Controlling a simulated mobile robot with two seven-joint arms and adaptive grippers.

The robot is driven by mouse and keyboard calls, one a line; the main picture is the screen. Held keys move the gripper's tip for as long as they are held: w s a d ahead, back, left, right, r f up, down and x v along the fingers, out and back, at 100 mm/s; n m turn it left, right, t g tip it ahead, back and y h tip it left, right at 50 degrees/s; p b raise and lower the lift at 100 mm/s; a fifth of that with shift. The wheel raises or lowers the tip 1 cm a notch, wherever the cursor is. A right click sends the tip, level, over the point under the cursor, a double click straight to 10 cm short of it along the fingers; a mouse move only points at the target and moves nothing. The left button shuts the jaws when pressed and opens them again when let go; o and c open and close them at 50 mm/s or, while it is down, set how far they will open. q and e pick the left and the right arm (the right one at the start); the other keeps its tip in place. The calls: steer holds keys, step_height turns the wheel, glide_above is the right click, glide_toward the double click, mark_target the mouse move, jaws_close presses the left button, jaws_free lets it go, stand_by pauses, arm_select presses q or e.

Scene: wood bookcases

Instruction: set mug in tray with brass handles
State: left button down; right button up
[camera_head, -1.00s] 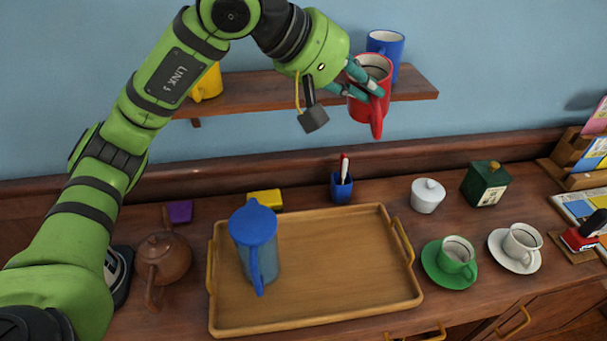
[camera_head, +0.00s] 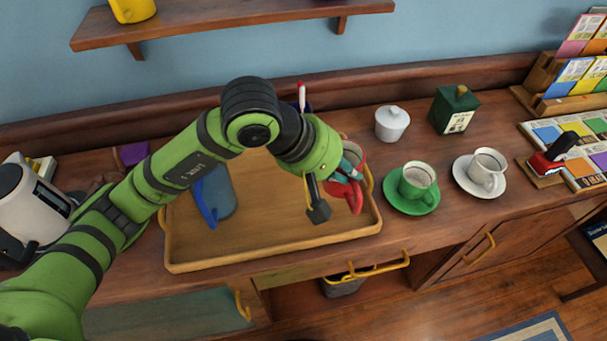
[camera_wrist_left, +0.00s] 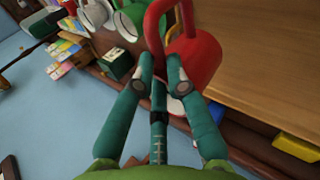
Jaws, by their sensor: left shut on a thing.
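The red mug (camera_head: 341,191) is held by my left gripper (camera_head: 347,170), whose fingers are shut on it. The mug is over or in the right end of the wooden tray with brass handles (camera_head: 270,257); I cannot tell whether its base touches the tray. In the left wrist view the red mug (camera_wrist_left: 205,62) shows beyond the gripper's fingers (camera_wrist_left: 160,85), with its handle between or close to them. My left arm hides part of the tray's middle and back. My right gripper is not in view.

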arm_select(q)
steer(key=w+a+f+p, duration=0.3)
steer(key=w+a+f, duration=0.1)
steer(key=f, duration=0.3)
steer(key=shift+w+a+f, duration=0.15)
steer(key=shift+a+f, duration=0.25)
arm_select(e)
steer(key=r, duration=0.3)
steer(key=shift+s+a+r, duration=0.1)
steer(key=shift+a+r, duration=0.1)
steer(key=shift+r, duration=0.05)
arm_select(q)
steer(key=shift+f, duration=0.15)
steer(key=c, duration=1.7)
jaws_free()
steer(key=shift+b, duration=0.35)
steer(key=o, duration=0.4)
steer(key=shift+o, duration=0.2)
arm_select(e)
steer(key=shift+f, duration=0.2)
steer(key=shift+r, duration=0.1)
